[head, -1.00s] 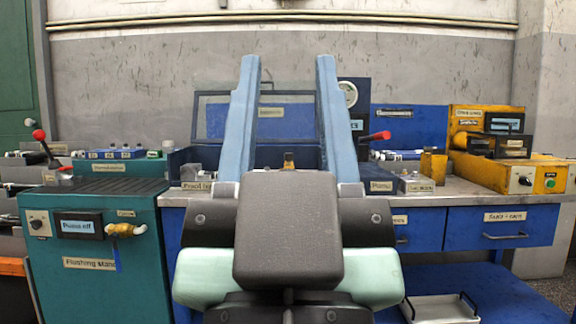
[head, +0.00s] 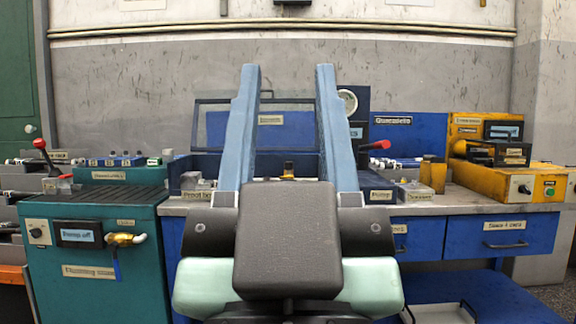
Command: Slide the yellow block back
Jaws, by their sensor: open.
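My gripper (head: 287,72) fills the middle of the head view, its two long blue fingers pointing up and standing wide apart. The gap between them looks empty of anything held. A small dull-yellow block (head: 288,168) shows through the gap, low down, just above my dark gripper body; its lower part is hidden. A larger upright yellow block (head: 433,174) stands on the bench to the right of the fingers. I cannot tell which of the two the task means. No contact between my fingers and either block shows.
A teal flushing stand (head: 97,238) with a red-knobbed lever is at the left. A blue-drawered workbench (head: 474,190) runs behind my gripper. A red-handled lever (head: 375,145) rises right of my fingers. A yellow machine (head: 515,180) stands at the far right.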

